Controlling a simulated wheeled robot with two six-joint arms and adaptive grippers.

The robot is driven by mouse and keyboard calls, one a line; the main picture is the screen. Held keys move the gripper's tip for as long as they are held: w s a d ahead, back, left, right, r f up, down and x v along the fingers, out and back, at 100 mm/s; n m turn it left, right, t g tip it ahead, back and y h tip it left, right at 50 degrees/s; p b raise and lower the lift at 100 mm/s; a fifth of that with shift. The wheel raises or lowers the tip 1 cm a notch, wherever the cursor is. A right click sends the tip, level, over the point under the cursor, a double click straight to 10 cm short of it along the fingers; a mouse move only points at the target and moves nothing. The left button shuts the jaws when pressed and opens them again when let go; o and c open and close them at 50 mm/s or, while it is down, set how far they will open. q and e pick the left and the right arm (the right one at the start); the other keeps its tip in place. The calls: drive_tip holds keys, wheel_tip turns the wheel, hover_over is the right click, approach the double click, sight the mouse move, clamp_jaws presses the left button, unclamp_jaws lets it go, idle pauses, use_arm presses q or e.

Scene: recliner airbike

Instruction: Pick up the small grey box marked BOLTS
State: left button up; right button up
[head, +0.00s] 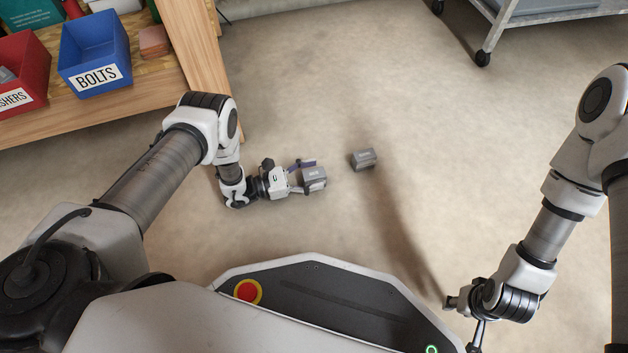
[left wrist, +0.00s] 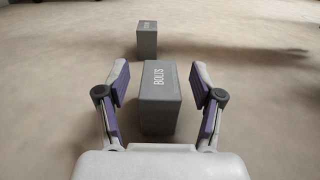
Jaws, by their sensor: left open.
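A small grey box marked BOLTS (left wrist: 158,98) stands on the floor between the two purple-padded fingers of my left gripper (left wrist: 160,82) in the left wrist view. The fingers are spread, with a gap visible on each side of the box. In the head view the same box (head: 314,178) sits at the mouth of my left gripper (head: 304,176), low over the floor; its marking is too small to read there. My right gripper (head: 464,318) is at the lower right, partly visible and far from the box; its jaw state is unclear.
A second grey box (head: 363,159) stands beyond the first and also shows in the left wrist view (left wrist: 147,41). A wooden shelf (head: 120,108) at upper left holds a blue BOLTS bin (head: 95,52) and a red bin (head: 22,72). A wheeled cart (head: 530,18) stands upper right.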

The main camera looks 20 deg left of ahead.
use_arm(q)
clamp_jaws()
